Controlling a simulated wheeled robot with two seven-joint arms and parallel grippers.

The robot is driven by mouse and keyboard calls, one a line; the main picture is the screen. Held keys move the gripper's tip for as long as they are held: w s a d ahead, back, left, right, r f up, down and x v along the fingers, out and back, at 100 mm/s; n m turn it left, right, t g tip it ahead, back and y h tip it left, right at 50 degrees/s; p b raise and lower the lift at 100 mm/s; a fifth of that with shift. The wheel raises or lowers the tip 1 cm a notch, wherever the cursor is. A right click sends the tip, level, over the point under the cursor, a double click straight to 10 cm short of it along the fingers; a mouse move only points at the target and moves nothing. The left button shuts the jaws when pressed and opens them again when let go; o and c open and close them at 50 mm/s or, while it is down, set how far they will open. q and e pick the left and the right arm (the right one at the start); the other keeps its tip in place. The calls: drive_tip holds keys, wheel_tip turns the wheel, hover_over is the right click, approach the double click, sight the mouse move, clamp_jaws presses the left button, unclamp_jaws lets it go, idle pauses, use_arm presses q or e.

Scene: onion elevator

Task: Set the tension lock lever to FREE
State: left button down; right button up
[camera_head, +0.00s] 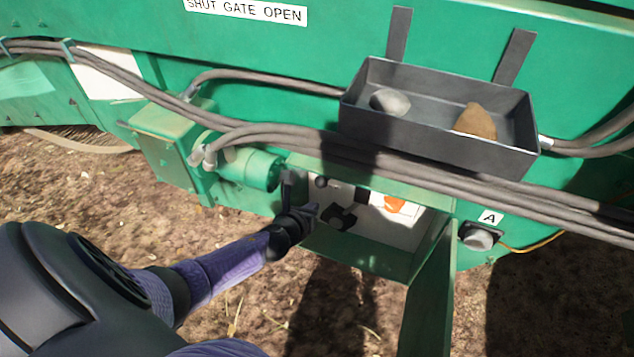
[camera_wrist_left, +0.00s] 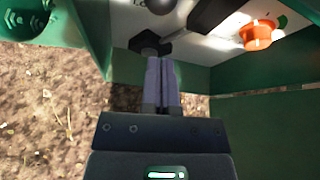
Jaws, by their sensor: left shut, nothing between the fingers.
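An open green control box (camera_head: 370,255) on the machine's side has a white panel (camera_head: 400,232) inside. Black levers or knobs (camera_head: 342,216) and an orange knob (camera_head: 394,204) are on the panel. No label on them is readable, so I cannot tell which one is the tension lock lever. My left gripper (camera_head: 308,212) is shut and empty at the left side of the box opening. In the left wrist view the fingertips of my left gripper (camera_wrist_left: 161,62) are close below a black control (camera_wrist_left: 150,43); contact is unclear. The orange knob (camera_wrist_left: 258,35) is to the right. My right gripper is not in view.
The box's green door (camera_head: 428,295) hangs open at the right. Grey hoses (camera_head: 300,140) run above the box. A grey tray (camera_head: 440,140) holding a stone and a brown lump is above. A green cylinder (camera_head: 250,168) sits left of the box. Bare soil is below.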

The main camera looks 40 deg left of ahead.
use_arm(q)
drive_tip(key=s+r+p, duration=0.1)
drive_tip(key=r, duration=0.1)
drive_tip(key=s+r+p, duration=0.1)
drive_tip(key=s+r, duration=0.1)
drive_tip(key=shift+d, duration=0.2)
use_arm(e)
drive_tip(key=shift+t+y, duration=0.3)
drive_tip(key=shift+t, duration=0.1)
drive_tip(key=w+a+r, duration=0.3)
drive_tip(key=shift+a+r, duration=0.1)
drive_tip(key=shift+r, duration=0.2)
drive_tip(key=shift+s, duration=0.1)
use_arm(q)
drive_tip(key=s+d+f+n+g, duration=0.3)
drive_tip(key=s+f+n+g, duration=0.4)
drive_tip(key=s+f+n, duration=1.1)
drive_tip(key=s+d+f+n+g+h, duration=0.1)
drive_tip(key=s+d+n+g, duration=0.1)
drive_tip(key=s+n, duration=0.3)
drive_tip(key=s+d+f+n+g, duration=0.1)
drive_tip(key=s+d+n, duration=0.4)
drive_tip(key=s, duration=0.8)
drive_tip(key=shift+s+f+n+g+h, duration=0.25)
drive_tip(key=shift+f+n+g+h, duration=0.2)
drive_tip(key=shift+g, duration=0.45)
